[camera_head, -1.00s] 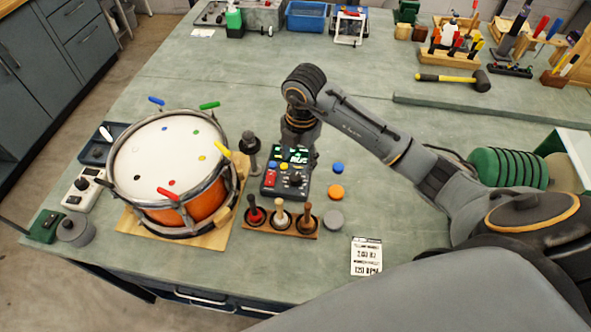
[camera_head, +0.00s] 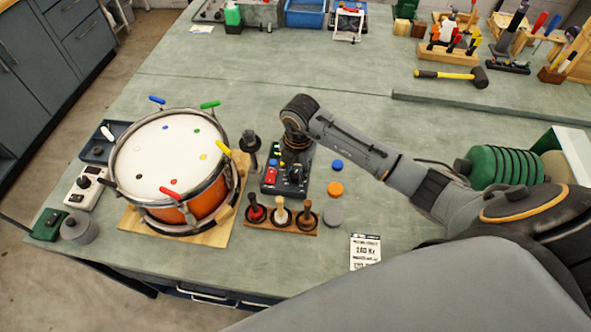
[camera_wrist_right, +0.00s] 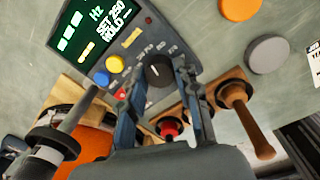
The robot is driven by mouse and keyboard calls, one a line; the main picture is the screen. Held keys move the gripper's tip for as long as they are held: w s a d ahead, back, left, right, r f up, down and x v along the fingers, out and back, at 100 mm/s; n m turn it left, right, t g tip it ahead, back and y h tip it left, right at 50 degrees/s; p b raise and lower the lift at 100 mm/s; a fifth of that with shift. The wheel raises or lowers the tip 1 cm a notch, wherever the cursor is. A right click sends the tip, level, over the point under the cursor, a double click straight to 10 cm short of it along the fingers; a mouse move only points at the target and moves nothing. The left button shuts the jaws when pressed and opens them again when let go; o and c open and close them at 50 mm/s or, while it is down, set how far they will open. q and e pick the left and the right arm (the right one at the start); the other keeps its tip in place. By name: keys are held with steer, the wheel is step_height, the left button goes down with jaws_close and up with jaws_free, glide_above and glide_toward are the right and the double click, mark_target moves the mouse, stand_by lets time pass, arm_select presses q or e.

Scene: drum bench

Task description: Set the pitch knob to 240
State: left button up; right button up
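The control box (camera_head: 270,184) stands right of the drum. In the right wrist view its green display (camera_wrist_right: 85,38) reads Hz, "SET 250" and "HOLD". The black pitch knob (camera_wrist_right: 158,72) has a white pointer line and sits on the box's panel beside blue and yellow buttons. My right gripper (camera_wrist_right: 161,68) reaches over the panel with its fingers apart, one on each side of the knob. I cannot tell whether they touch it. In the head view my right gripper (camera_head: 296,148) hides the display. My left gripper is not in view.
The drum (camera_head: 170,160) with coloured tuning handles stands left of the box. A wooden rack (camera_head: 279,228) with several handled tools lies just in front. Blue (camera_head: 336,166), orange (camera_head: 335,189) and grey (camera_head: 333,214) discs lie right of it. A printed card (camera_head: 365,252) lies nearer the front.

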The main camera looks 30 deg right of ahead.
steer(key=shift+c, duration=1.2)
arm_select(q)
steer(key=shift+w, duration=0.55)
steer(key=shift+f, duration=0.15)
arm_select(e)
steer(key=shift+f+n, duration=0.1)
steer(key=shift+n, duration=0.2)
steer(key=n+b, duration=0.2)
steer(key=n, duration=0.1)
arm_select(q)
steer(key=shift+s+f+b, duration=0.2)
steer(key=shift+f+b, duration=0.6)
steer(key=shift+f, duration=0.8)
arm_select(e)
steer(key=shift+n, duration=0.9)
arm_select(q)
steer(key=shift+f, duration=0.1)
arm_select(e)
steer(key=shift+n, duration=0.3)
steer(key=o, duration=1.1)
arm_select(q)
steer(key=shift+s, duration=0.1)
arm_select(e)
steer(key=shift+o, duration=0.2)
